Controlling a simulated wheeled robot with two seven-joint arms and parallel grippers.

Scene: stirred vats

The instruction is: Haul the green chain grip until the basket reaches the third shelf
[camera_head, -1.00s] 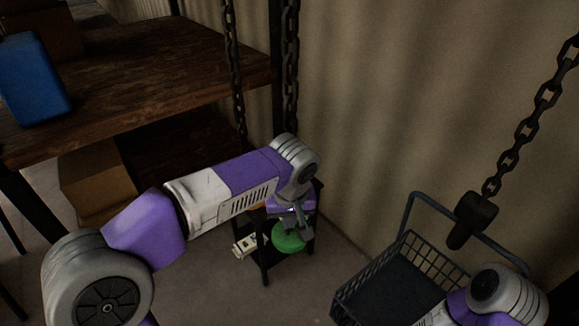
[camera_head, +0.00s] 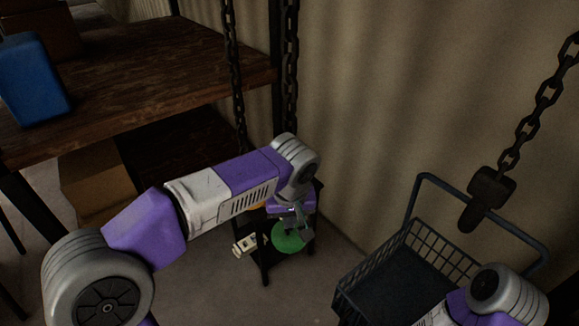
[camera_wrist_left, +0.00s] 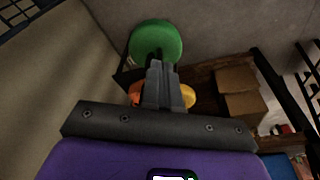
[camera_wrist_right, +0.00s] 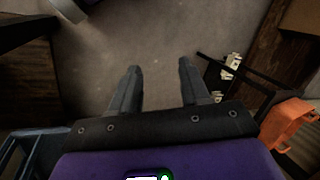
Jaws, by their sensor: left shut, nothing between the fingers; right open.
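The green chain grip (camera_head: 287,239) is a round green disc low beside the small dark stand. It also shows in the left wrist view (camera_wrist_left: 155,38), just beyond my fingertips. My left gripper (camera_head: 303,230) is shut and empty, its fingers (camera_wrist_left: 160,66) overlapping the grip's edge; I cannot tell whether they touch. The dark wire basket (camera_head: 432,251) hangs at the right from a hook (camera_head: 487,196) on a chain (camera_head: 537,105). It is beside the wall, partly hidden by my right arm. My right gripper (camera_wrist_right: 160,68) is open and empty above the floor.
Wooden shelves (camera_head: 140,70) stand at the left, with a blue container (camera_head: 32,80) above and a cardboard box (camera_head: 95,185) lower. Two chains (camera_head: 290,70) hang near the shelf post. An orange object (camera_wrist_right: 290,122) is right of my right gripper. Bare floor lies between.

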